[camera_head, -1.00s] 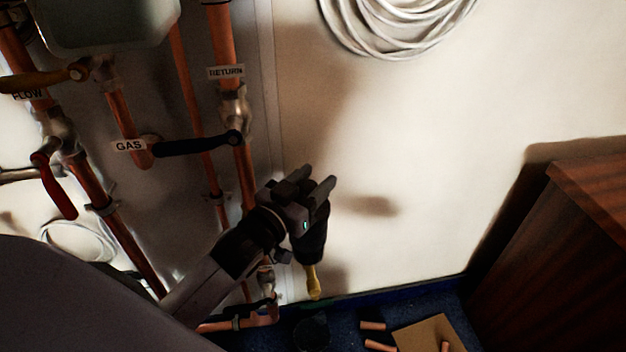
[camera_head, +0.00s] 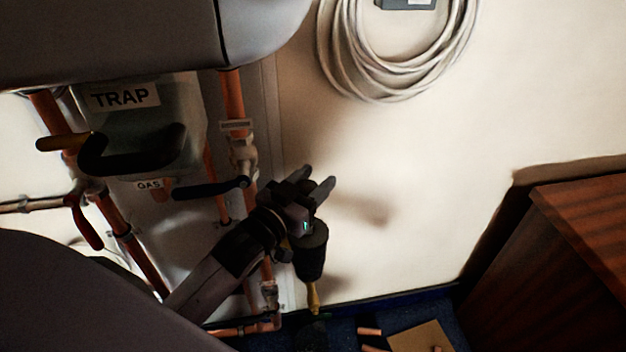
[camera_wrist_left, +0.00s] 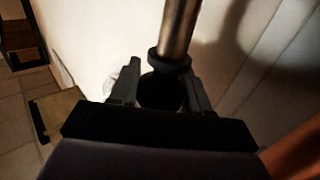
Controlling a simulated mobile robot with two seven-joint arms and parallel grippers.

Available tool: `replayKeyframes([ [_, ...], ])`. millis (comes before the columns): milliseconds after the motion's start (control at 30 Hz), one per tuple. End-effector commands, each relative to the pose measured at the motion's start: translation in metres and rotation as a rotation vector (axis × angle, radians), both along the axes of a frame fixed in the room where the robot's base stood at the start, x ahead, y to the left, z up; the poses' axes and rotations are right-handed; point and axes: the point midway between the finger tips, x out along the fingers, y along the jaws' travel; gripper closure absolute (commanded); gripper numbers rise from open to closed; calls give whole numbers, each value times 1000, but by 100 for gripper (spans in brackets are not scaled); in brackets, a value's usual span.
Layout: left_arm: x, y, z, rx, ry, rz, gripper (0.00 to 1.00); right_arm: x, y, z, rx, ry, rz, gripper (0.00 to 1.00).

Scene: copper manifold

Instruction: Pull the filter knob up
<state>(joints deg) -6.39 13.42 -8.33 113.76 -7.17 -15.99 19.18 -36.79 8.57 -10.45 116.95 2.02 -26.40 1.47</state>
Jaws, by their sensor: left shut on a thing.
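My left gripper (camera_head: 317,184) reaches in from the lower left and is shut on the filter knob, which is mostly hidden between the fingers. In the left wrist view the dark, round knob (camera_wrist_left: 160,92) sits between the two fingers, with a metal shaft (camera_wrist_left: 180,28) and a dark collar running from it to the top edge. In the head view a black cylinder (camera_head: 311,252) hangs just below the gripper, with a brass-coloured end (camera_head: 313,297) under it. My right gripper is not in view.
Copper pipes (camera_head: 232,95) with a black-handled valve (camera_head: 212,189) stand left of the gripper. A "TRAP" label (camera_head: 125,96) shows above a dark curved handle. A wooden cabinet (camera_head: 580,260) is at right. Copper offcuts (camera_head: 369,331) lie on the floor.

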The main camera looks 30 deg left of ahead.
Motion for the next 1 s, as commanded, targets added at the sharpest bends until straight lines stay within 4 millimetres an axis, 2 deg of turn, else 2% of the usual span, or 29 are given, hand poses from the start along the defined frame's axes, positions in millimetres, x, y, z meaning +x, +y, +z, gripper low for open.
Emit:
replayKeyframes([
  [167, 0, 0, 3, -1, -10, -1, 100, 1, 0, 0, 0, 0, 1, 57],
  [200, 0, 0, 3, -1, -10, -1, 43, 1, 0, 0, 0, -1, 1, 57],
  [233, 0, 0, 3, -1, -10, -1, 34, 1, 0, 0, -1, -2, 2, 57],
  [267, 0, 0, 3, -1, -9, -1, 31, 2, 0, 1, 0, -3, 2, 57],
  [633, -4, 1, 1, -1, -4, -1, 31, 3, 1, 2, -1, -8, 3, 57],
  [1000, -48, 7, 1, 0, -3, 0, 31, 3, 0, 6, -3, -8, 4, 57],
])
